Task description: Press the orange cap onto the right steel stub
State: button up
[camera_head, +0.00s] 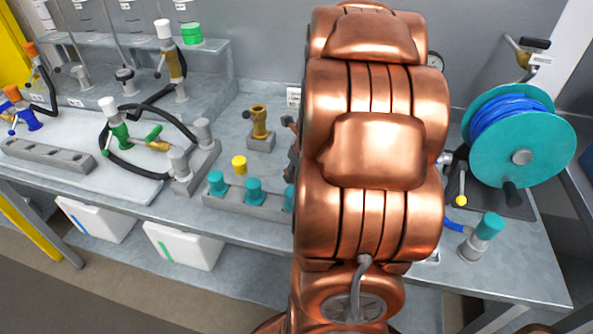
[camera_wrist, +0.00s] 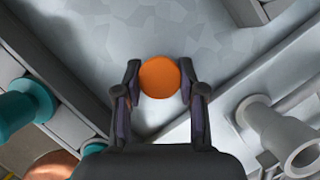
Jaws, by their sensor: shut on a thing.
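In the wrist view my gripper (camera_wrist: 160,80) is shut on the round orange cap (camera_wrist: 159,78), one finger on each side, with pale grey surface below. Whether the cap touches anything under it cannot be told. In the head view my copper arm hides the cap, and only a dark edge of the gripper shows beside it. Two grey upright stubs, a front one (camera_head: 178,161) and a rear one (camera_head: 202,131), stand on a grey block left of my arm. A pale grey flanged stub (camera_wrist: 275,130) is right of the gripper in the wrist view. I cannot tell which is the right steel stub.
Several teal caps (camera_head: 253,189) stand on a grey strip; teal (camera_wrist: 25,105) also shows in the wrist view. A yellow cap (camera_head: 239,164) and brass fitting (camera_head: 259,122) are near. A black hose (camera_head: 160,108) lies left. A blue-wound reel (camera_head: 520,155) stands right.

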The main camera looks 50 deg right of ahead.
jog(key=shift+f, duration=0.25)
jog(key=shift+a+f, duration=0.1)
jog(key=shift+f, duration=0.05)
jog(key=shift+c, duration=1.1)
jog(key=o, duration=1.1)
notch_tip(320, 180, up, 4)
jog(key=p, duration=0.4)
